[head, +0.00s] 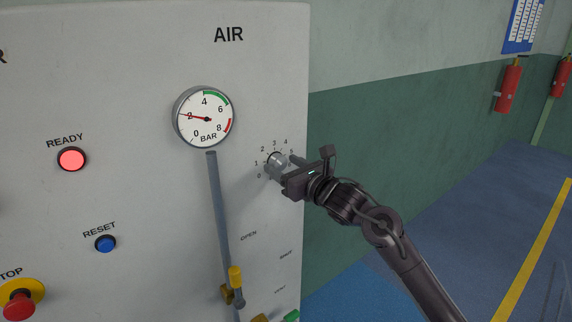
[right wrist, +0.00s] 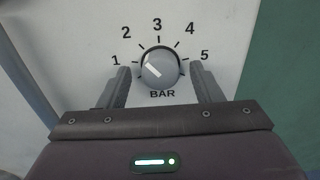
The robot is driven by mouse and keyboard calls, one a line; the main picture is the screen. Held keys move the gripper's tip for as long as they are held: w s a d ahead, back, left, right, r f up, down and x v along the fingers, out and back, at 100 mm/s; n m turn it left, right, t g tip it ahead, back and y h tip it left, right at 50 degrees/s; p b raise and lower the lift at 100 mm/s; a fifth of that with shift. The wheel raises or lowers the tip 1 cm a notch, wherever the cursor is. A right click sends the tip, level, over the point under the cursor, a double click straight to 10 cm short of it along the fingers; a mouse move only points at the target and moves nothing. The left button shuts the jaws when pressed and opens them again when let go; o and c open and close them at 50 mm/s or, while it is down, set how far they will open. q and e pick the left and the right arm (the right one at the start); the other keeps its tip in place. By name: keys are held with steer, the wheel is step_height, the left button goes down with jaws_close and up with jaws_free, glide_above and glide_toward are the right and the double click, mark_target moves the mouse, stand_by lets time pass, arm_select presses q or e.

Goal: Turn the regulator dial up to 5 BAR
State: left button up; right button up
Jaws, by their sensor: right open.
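The regulator dial (right wrist: 165,66) is a round grey knob with a white pointer mark, on a printed scale from 1 to 5 above the word BAR. Its mark points to the upper left, around the 1 to 2 side. In the head view the dial (head: 275,163) is partly hidden by my right gripper (head: 288,172). My right gripper (right wrist: 161,72) is open, with one finger to each side of the dial and gaps between. The round pressure gauge (head: 205,118) has its red needle near 2. My left gripper is not in view.
The dial is near the right edge of the grey AIR panel (head: 255,80). A grey pipe (head: 216,195) and a yellow-handled valve (head: 236,278) are to its lower left. A lit red READY lamp (head: 72,159) and blue RESET button (head: 105,244) are further left.

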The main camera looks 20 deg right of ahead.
steer(key=shift+c, duration=0.5)
steer(key=c, duration=0.9)
